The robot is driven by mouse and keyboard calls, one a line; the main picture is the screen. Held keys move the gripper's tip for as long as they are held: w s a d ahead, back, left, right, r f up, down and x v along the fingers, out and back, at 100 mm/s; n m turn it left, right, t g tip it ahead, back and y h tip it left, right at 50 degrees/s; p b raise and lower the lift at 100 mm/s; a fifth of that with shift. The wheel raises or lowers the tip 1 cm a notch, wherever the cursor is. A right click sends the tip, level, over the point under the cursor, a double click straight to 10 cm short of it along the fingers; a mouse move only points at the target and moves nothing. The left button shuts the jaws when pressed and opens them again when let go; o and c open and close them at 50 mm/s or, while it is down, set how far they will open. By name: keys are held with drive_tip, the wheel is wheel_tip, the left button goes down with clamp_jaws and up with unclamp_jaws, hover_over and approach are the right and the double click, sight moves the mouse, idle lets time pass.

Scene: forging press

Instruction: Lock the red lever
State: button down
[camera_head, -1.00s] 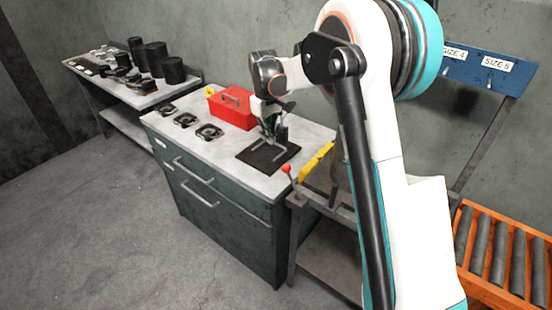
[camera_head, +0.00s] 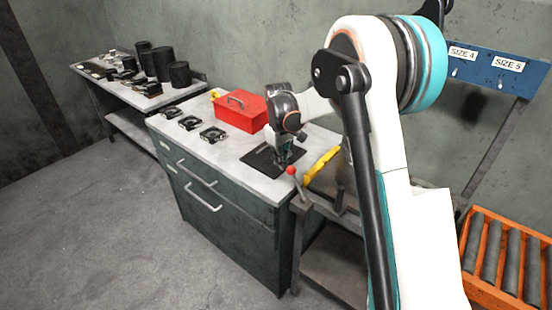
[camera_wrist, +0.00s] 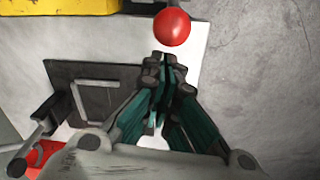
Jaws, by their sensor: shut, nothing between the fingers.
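The red lever shows as a red ball knob (camera_head: 291,170) on a thin rod at the near right corner of the workbench, next to a yellow bar (camera_head: 322,165). In the wrist view the red knob (camera_wrist: 172,27) is at the top, just beyond my fingertips. My gripper (camera_head: 283,158) points down over the black mat near the knob. In the wrist view my gripper (camera_wrist: 165,62) has its fingers together with nothing between them. I see a small gap between fingertips and knob in that view. The lever's rod is hidden under the knob there.
A red toolbox (camera_head: 238,110) stands on the bench behind my gripper. Several black clamp-like parts lie to its left. A black mat (camera_head: 258,157) lies under the gripper. An orange roller conveyor (camera_head: 478,258) is at the right. The grey floor at left is clear.

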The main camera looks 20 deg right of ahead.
drive_tip(key=shift+s+d+r, duration=0.1)
drive_tip(key=shift+s+d, duration=0.05)
drive_tip(key=shift+s, duration=0.15)
drive_tip(key=shift+r, duration=0.1)
drive_tip(key=shift+s+d+r+t+y, duration=0.25)
drive_tip(key=shift+s+t+y, duration=0.05)
drive_tip(key=shift+s, duration=0.1)
drive_tip(key=s+d+r+t+y+b, duration=0.2)
drive_tip(key=s+d+t+y+b, duration=0.3)
drive_tip(key=s+d+t, duration=0.3)
drive_tip(key=s, duration=0.4)
drive_tip(key=shift+d+y, duration=0.3)
drive_tip(key=shift+d, duration=0.05)
idle(0.4)
drive_tip(key=shift+s+f, duration=0.1)
drive_tip(key=shift+f, duration=0.05)
